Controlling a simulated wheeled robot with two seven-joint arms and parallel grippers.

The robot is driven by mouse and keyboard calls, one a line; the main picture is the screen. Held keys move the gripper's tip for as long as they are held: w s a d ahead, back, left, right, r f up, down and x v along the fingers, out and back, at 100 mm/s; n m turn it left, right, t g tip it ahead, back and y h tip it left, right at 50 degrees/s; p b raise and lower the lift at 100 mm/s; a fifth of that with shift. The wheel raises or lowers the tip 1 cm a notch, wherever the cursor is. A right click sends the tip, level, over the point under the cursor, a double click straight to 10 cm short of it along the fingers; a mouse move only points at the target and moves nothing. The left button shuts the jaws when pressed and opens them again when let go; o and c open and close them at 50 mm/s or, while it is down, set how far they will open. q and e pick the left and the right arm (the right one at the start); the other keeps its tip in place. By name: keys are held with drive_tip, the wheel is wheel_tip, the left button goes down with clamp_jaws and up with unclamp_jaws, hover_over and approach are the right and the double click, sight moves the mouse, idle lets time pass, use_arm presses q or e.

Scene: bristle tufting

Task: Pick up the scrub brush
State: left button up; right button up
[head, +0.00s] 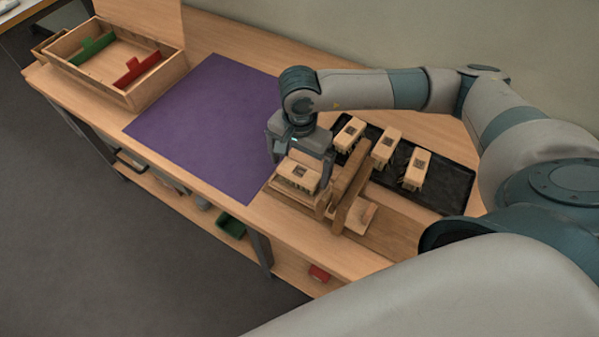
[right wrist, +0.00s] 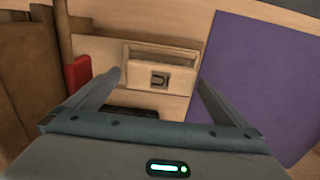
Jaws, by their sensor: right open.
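A pale wooden scrub brush (head: 298,176) with a dark square mark on top sits in a wooden fixture at the table's front edge. My right gripper (head: 299,168) is over it, fingers apart on either side. In the right wrist view the brush block (right wrist: 160,60), with its dark U-shaped mark, lies between the open fingers (right wrist: 158,88). I see a gap between the block and the fingers, and no grip on it. The brush's underside is hidden. My left gripper is not in view.
Upright wooden boards (head: 348,186) stand right beside my right gripper. A black tray (head: 455,189) with three similar brushes (head: 385,147) lies behind them. A purple mat (head: 215,120) is clear. An open wooden box (head: 130,98) with green and red dividers stands far left.

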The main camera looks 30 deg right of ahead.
drive_tip(key=shift+f, duration=0.9)
drive_tip(key=shift+f+p, duration=0.2)
drive_tip(key=shift+p, duration=0.1)
drive_tip(key=shift+f, duration=0.1)
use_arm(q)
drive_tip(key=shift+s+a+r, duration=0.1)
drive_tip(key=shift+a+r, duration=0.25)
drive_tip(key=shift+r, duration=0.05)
use_arm(e)
drive_tip(key=shift+c, duration=0.6)
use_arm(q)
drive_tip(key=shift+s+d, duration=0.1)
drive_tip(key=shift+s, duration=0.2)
use_arm(e)
drive_tip(key=c, duration=1)
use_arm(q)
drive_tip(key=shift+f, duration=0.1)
